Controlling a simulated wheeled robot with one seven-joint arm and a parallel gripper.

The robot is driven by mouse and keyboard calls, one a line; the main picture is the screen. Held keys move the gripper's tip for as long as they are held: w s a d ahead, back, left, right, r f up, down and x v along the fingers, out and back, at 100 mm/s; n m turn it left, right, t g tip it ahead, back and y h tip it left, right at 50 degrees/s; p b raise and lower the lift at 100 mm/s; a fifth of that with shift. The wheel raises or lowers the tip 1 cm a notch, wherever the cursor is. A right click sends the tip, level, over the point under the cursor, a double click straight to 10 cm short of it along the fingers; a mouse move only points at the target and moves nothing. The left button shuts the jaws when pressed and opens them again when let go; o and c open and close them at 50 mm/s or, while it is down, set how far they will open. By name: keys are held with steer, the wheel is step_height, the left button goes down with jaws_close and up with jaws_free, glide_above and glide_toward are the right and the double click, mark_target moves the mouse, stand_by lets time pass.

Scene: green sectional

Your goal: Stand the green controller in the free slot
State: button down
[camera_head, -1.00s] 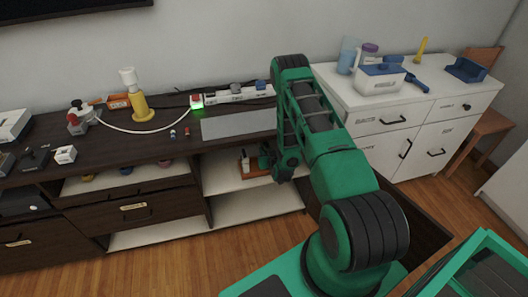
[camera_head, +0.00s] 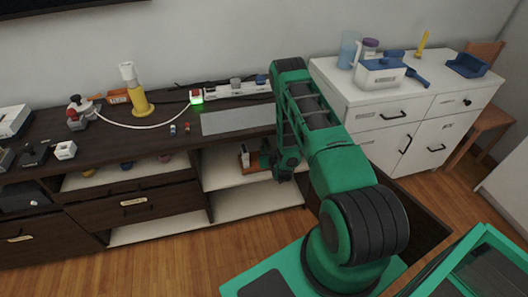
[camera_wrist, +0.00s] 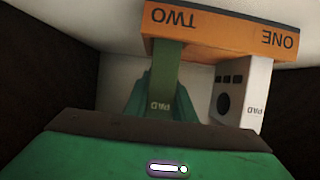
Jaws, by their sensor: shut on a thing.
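The green controller (camera_wrist: 164,82), marked PAD, stands upright at the TWO end of the orange stand (camera_wrist: 222,34) in the wrist view. My gripper (camera_head: 284,168) is low at the shelf opening, beside the stand, and shut on the green controller. The fingertips' contact with it is hard to make out. I cannot tell whether its lower end is fully seated in the slot. A white controller (camera_wrist: 241,95), also marked PAD, stands at the ONE end. In the head view the white controller (camera_head: 244,156) shows left of my gripper, on the stand (camera_head: 253,170).
The stand is on the open shelf (camera_head: 225,176) under the dark cabinet top (camera_head: 100,150), with dark side walls close by. The cabinet top holds a yellow lamp (camera_head: 139,105), a grey mat (camera_head: 237,121) and a power strip (camera_head: 238,90). A white cabinet (camera_head: 375,115) stands at right.

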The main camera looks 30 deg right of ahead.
steer(key=c, duration=1.4)
jaws_free()
